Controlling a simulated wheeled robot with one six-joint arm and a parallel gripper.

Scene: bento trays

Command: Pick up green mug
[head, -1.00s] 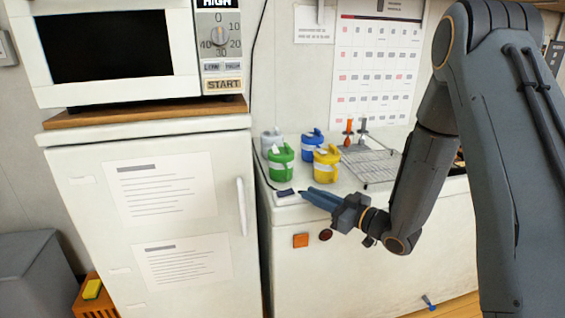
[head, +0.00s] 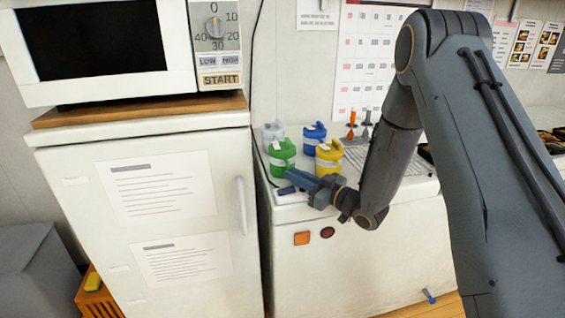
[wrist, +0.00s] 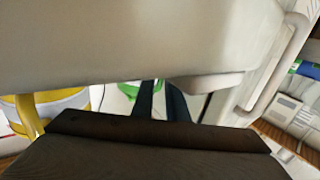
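The green mug (head: 282,160) stands upright on the white counter, left of the yellow mug (head: 329,158) in the head view. My gripper (head: 291,178) is just in front of the green mug, its blue-grey fingers pointing left and slightly up over the counter's front edge. In the wrist view, the two dark fingers (wrist: 161,98) are apart with a narrow gap and nothing held between them. Part of the green mug (wrist: 129,91) shows just left of the fingers. I cannot tell whether they touch it.
A blue mug (head: 314,138) and a pale grey mug (head: 272,134) stand behind. The yellow mug also shows in the wrist view (wrist: 68,101). A wire rack (head: 358,158) lies to the right. A tall white fridge (head: 225,240) closes off the left side.

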